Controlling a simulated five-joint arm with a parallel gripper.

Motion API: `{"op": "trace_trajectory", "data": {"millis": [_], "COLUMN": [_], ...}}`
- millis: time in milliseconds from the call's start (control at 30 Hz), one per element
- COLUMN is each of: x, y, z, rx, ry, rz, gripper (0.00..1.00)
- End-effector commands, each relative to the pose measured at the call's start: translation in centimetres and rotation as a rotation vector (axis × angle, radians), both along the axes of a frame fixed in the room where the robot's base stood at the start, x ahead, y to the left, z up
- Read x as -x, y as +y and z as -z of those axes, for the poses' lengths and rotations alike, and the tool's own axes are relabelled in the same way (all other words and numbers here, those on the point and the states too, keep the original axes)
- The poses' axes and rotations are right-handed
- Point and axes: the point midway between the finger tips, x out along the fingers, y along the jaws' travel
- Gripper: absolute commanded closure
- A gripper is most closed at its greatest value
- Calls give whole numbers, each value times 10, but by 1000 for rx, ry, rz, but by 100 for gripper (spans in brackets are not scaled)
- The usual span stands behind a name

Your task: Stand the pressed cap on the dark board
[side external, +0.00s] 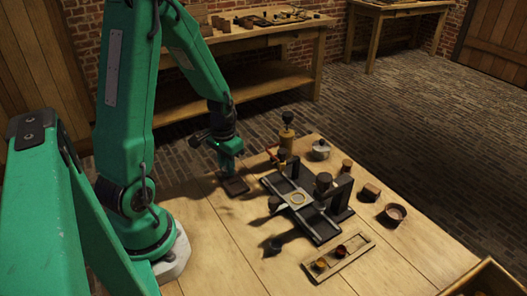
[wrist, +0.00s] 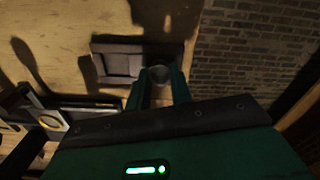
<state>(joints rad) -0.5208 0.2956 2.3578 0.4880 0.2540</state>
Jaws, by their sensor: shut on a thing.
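My gripper (wrist: 161,82) is shut on a small round grey cap (wrist: 160,74), held between the two green fingertips. The dark board (wrist: 118,62) is a small dark rectangle on the wooden table, just left of the fingertips in the wrist view. In the side external view my gripper (side external: 230,168) is over the dark board (side external: 235,187). The cap is hidden by the fingers there. I cannot tell whether the cap touches the board or hangs a little above it.
A dark press frame with a pale ring (side external: 297,199) stands right of the board; the ring (wrist: 52,121) also shows in the wrist view. A brass-coloured pump (side external: 287,137) stands behind. A wooden tray (side external: 338,258) with small round parts lies in front.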

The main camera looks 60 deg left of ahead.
Motion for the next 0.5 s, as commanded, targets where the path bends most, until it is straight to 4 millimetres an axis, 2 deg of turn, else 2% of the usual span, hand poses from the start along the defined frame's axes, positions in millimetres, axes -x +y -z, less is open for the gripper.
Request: {"op": "trace_trajectory", "data": {"millis": [467, 500], "x": [0, 0], "y": [0, 0], "z": [5, 5], "rx": [0, 0], "ry": [1, 0], "rz": [0, 0], "gripper": [99, 73]}}
